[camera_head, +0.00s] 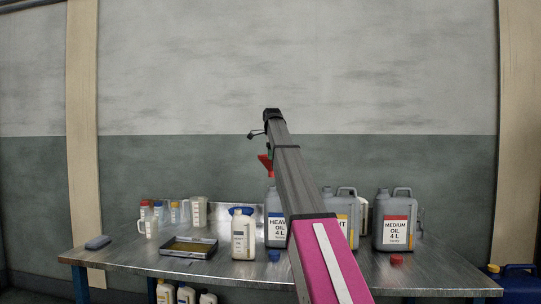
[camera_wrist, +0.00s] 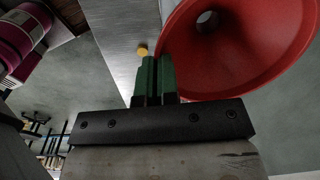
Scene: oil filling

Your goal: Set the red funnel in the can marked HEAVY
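The red funnel (camera_head: 266,163) is in the air above the grey can marked HEAVY (camera_head: 275,226), apart from it. In the wrist view the funnel (camera_wrist: 245,75) fills the upper right, its wide mouth and dark hole facing the camera. My gripper (camera_wrist: 155,70) has green fingers close together at the funnel's edge and appears shut on it; the exact contact is hidden. In the head view my arm hides the fingers and the right part of the HEAVY can. The can's opening is hard to make out.
On the metal table (camera_head: 130,257), another can (camera_head: 345,205) stands partly behind my arm, and the MEDIUM can (camera_head: 396,220) stands at right. A white bottle (camera_head: 243,237) stands left of HEAVY, near a tray (camera_head: 189,247). A blue cap (camera_head: 274,255) and red cap (camera_head: 396,260) lie in front.

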